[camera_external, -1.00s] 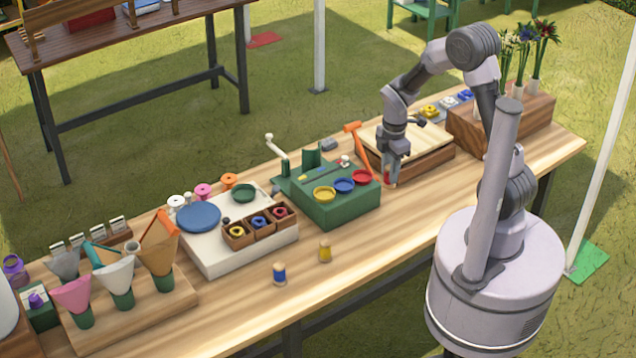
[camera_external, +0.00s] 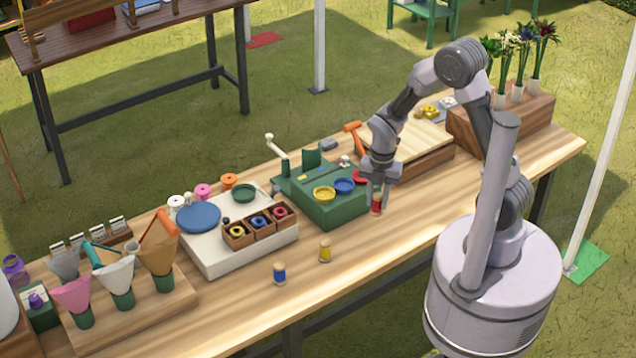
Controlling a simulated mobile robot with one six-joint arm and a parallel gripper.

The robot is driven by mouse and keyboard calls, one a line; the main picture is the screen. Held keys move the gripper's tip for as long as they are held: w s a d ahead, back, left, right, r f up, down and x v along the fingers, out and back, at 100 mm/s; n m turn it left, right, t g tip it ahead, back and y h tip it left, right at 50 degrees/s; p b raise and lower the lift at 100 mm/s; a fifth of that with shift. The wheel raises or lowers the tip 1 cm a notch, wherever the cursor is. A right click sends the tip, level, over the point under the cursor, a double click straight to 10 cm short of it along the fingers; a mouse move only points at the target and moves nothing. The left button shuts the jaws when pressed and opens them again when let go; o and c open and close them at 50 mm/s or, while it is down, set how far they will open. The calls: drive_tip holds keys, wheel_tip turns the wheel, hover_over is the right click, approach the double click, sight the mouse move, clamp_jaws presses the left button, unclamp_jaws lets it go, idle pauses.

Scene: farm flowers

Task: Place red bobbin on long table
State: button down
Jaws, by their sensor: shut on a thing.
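The red bobbin (camera_external: 377,204) is upright between the fingers of my gripper (camera_external: 376,192), which is shut on it. The gripper points down over the right-middle part of the long table (camera_external: 330,290), just right of the green box. I cannot tell whether the bobbin's bottom touches the tabletop. A yellow bobbin (camera_external: 325,251) and a blue bobbin (camera_external: 279,273) stand upright on the table, to the left and nearer the front edge.
The green box (camera_external: 335,212) with yellow, blue and red dishes stands close left of my gripper. A wooden board (camera_external: 408,140) lies behind it. A white tray (camera_external: 205,262) and paper cones (camera_external: 118,275) are further left. Bare table lies along the front.

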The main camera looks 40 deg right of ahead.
sight(379, 195)
wheel_tip(379, 195, down, 8)
drive_tip(key=b, duration=0.3)
drive_tip(key=shift+r, duration=0.15)
drive_tip(key=c, duration=1.1)
unclamp_jaws()
wheel_tip(379, 195, up, 12)
drive_tip(key=p, duration=0.5)
drive_tip(key=shift+s+d, duration=0.1)
drive_tip(key=shift+s, duration=0.05)
wheel_tip(379, 195, up, 10)
drive_tip(key=s+d+m+t, duration=0.2)
drive_tip(key=s+m, duration=0.1)
drive_tip(key=m, duration=0.7)
drive_tip(key=s+r+m+t, duration=0.1)
drive_tip(key=s+r+m, duration=0.1)
drive_tip(key=m, duration=0.4)
drive_tip(key=s+d+r+m+t+y+b, duration=0.1)
drive_tip(key=s+r+m, duration=0.2)
drive_tip(key=m, duration=0.4)
drive_tip(key=s+d+r+m+t+b, duration=0.1)
drive_tip(key=s+r+m, duration=0.1)
drive_tip(key=s+m, duration=0.3)
drive_tip(key=shift+s+r+m+t+y, duration=0.1)
drive_tip(key=shift+r+m+t+y, duration=0.25)
drive_tip(key=shift+m, duration=0.45)
